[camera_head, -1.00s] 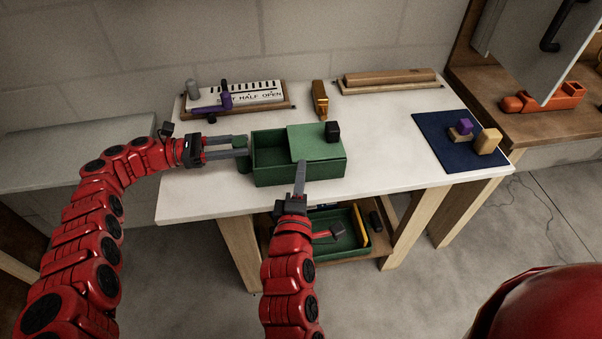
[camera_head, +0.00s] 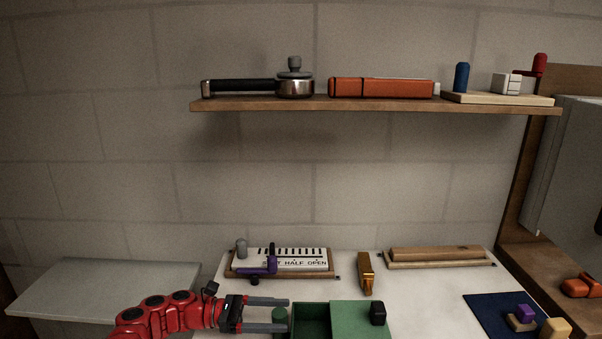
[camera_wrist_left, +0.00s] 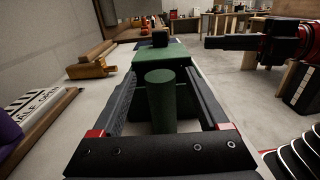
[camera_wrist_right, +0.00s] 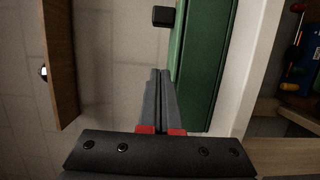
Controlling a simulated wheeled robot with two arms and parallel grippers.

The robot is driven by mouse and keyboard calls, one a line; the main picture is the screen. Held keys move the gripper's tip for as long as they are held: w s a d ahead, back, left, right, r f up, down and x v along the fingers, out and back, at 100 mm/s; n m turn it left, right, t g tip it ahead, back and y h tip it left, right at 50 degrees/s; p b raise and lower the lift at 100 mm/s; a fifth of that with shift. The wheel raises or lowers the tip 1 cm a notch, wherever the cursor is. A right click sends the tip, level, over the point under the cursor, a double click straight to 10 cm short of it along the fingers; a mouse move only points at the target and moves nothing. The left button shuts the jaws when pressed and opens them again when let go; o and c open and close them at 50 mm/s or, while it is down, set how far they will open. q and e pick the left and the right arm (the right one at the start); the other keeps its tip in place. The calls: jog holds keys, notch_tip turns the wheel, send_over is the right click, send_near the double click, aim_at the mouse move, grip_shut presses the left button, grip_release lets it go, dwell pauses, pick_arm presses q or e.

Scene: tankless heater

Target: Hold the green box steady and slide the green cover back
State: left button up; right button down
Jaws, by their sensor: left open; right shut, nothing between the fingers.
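The green box (camera_head: 311,326) sits on the white table at the bottom of the head view, cut off by the frame edge. Its left part is open. The green cover (camera_head: 358,316) lies over its right part and carries a black knob (camera_head: 378,312). My left gripper (camera_head: 287,314) is open, its fingers on either side of the green post (camera_wrist_left: 161,101) at the box's left end. My right gripper (camera_wrist_right: 159,72) is shut and empty beside the green box's wall (camera_wrist_right: 203,60). It is outside the head view but shows at right in the left wrist view (camera_wrist_left: 232,42).
A labelled panel (camera_head: 290,260) with a purple lever, a golden block (camera_head: 366,272) and a wooden block (camera_head: 435,254) stand behind the box. A blue mat (camera_head: 490,306) with small blocks lies at right. A wall shelf (camera_head: 370,105) holds several items above.

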pick_arm(q)
notch_tip(320, 180, up, 10)
jog(key=shift+f, duration=0.25)
